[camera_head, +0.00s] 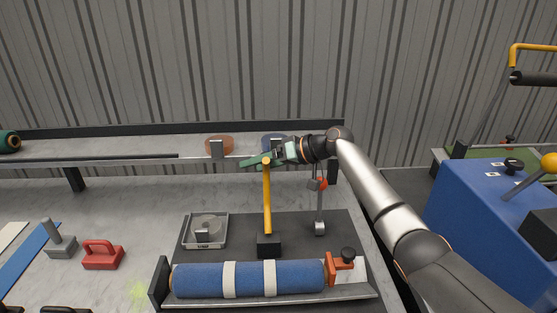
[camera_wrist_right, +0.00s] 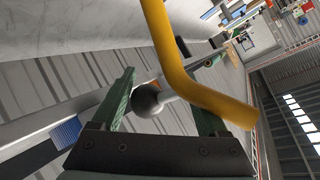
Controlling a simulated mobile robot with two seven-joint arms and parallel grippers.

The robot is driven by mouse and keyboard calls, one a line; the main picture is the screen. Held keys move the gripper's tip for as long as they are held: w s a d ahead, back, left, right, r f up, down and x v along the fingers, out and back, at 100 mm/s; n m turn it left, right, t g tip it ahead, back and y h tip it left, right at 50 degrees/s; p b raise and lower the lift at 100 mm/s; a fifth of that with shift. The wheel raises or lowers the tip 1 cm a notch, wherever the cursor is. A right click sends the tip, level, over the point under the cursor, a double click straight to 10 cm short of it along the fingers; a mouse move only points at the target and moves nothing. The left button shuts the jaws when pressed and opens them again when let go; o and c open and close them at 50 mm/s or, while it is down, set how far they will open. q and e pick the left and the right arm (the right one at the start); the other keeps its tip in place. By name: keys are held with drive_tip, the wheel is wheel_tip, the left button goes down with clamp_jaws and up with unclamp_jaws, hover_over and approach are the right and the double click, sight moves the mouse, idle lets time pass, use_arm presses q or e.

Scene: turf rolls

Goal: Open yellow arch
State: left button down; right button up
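The yellow arch (camera_head: 267,195) shows in the head view as an upright yellow bar on a black block (camera_head: 269,246), behind the blue roll (camera_head: 200,280). My right gripper (camera_head: 262,160) is at its top end. In the right wrist view the yellow arch (camera_wrist_right: 175,65) is a bent tube crossing in front of the right green finger. My right gripper (camera_wrist_right: 168,95) is open, its fingers apart. A dark ball (camera_wrist_right: 147,100) shows between them; I cannot tell what it belongs to. Whether a finger touches the arch is unclear. My left gripper is not in view.
A grey post with a red clamp (camera_head: 320,184) stands right of the arch. A metal tray (camera_head: 224,238) lies to its left. An orange clamp with a black knob (camera_head: 341,267) sits at the blue roll's right end. A shelf (camera_head: 120,152) runs behind; a blue machine (camera_head: 460,210) stands right.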

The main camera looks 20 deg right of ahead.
drive_tip(key=b+v, duration=0.1)
drive_tip(key=v, duration=1)
drive_tip(key=shift+s+d, duration=0.2)
drive_tip(key=shift+d, duration=0.05)
